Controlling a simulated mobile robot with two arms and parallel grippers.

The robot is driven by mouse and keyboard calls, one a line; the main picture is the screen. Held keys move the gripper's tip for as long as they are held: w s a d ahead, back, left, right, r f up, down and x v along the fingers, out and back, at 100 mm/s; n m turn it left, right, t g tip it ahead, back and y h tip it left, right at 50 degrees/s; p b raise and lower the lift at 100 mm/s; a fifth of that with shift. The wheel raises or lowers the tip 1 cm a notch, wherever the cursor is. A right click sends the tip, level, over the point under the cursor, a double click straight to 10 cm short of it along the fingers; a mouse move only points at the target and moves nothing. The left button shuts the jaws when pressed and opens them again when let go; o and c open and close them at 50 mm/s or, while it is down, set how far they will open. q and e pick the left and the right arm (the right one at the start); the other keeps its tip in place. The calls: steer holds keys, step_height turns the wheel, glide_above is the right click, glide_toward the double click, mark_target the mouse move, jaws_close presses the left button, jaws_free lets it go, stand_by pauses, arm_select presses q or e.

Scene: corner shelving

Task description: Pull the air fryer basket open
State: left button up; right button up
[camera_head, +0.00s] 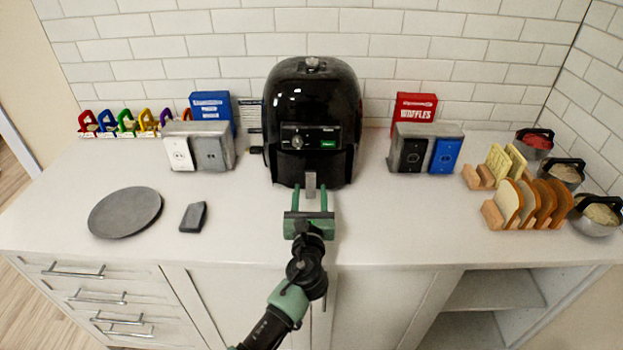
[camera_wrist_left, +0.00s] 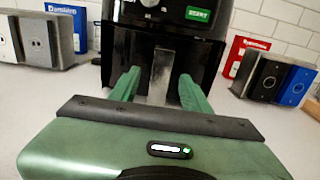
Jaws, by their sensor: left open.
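The black air fryer (camera_head: 312,105) stands on the counter against the tiled wall, with its basket shut in its lower front. The grey basket handle (camera_head: 310,184) sticks out at the front, low in the middle. My left gripper (camera_head: 310,188) is open in front of the fryer, with one green finger on each side of the handle. In the left wrist view the gripper (camera_wrist_left: 162,88) has its fingers around the handle (camera_wrist_left: 161,75), with gaps on both sides. The air fryer's lower front (camera_wrist_left: 130,50) fills the middle of that view. My right gripper does not show.
Grey outlet boxes stand left (camera_head: 198,146) and right (camera_head: 426,148) of the fryer. A grey plate (camera_head: 126,212) and a small dark block (camera_head: 193,217) lie at the left. Bread racks (camera_head: 530,204) and bowls (camera_head: 597,214) stand at the right. The counter beside my arm is clear.

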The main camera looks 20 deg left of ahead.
mark_target(311, 185)
arm_select(q)
steer(key=x, duration=0.4)
steer(key=shift+w+f, duration=0.1)
steer(key=shift+f, duration=0.05)
steer(key=shift+w, duration=0.25)
jaws_close()
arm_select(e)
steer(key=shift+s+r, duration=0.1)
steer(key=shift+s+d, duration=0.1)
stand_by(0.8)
